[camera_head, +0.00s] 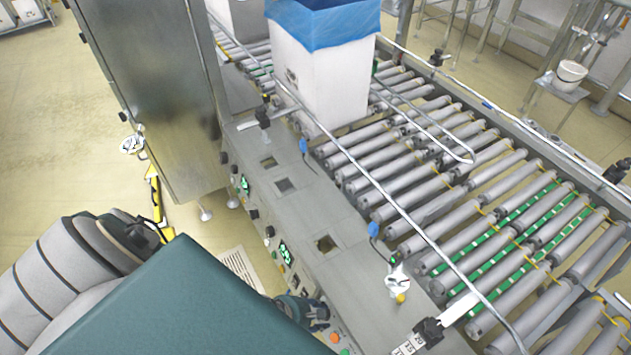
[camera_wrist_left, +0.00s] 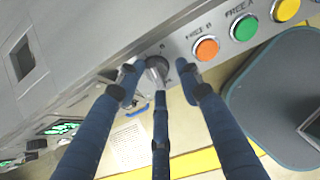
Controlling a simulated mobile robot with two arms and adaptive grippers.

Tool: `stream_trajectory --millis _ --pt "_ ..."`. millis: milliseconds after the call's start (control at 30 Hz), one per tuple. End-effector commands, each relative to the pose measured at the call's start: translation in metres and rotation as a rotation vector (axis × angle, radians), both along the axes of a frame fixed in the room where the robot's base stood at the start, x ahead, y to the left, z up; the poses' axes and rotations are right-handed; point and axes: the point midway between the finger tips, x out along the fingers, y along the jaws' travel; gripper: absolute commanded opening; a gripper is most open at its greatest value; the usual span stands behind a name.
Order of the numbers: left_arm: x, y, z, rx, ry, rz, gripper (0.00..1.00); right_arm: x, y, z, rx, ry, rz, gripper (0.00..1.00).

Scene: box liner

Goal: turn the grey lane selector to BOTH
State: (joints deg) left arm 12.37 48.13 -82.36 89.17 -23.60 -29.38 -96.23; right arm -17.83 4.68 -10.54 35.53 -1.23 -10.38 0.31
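The grey lane selector (camera_wrist_left: 157,68) is a small round knob on the sloped front panel of the conveyor, in the left wrist view. Faint marks stand around it, but its setting is too small to read. My left gripper (camera_wrist_left: 160,75) has its dark blue fingers spread around the knob. One fingertip is on each side and a third finger is below, with the knob between them; I cannot tell whether they touch it. In the head view the left gripper (camera_head: 305,308) is at the panel, partly behind a large teal shape, and the knob is hidden. My right gripper is not in view.
Beside the selector are an orange button (camera_wrist_left: 206,48), a green button (camera_wrist_left: 243,27) and a yellow button (camera_wrist_left: 285,9). Green displays (camera_head: 285,252) line the panel. A tall steel cabinet (camera_head: 150,90) and a roller conveyor (camera_head: 470,200) with a blue-lined white box (camera_head: 325,75) stand beyond.

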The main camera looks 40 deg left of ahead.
Motion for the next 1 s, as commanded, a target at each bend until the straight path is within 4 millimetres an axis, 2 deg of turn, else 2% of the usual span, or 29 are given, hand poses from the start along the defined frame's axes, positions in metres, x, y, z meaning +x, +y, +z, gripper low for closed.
stream_trajectory --millis 33,167,600,800,1000 --pt "-0.001 -0.001 0.003 -0.003 -0.001 -0.002 0.35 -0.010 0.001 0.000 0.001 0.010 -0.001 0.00" --pt "-0.008 0.005 0.016 0.001 -0.001 0.000 0.35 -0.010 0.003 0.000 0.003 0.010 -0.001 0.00" --pt "-0.051 0.021 0.087 0.003 0.002 0.001 0.35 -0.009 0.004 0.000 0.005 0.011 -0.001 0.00" --pt "-0.059 0.023 0.101 0.003 0.002 0.002 0.35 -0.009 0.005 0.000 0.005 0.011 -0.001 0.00" --pt "-0.059 0.024 0.102 0.003 0.001 0.002 0.35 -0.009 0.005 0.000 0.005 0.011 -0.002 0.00"
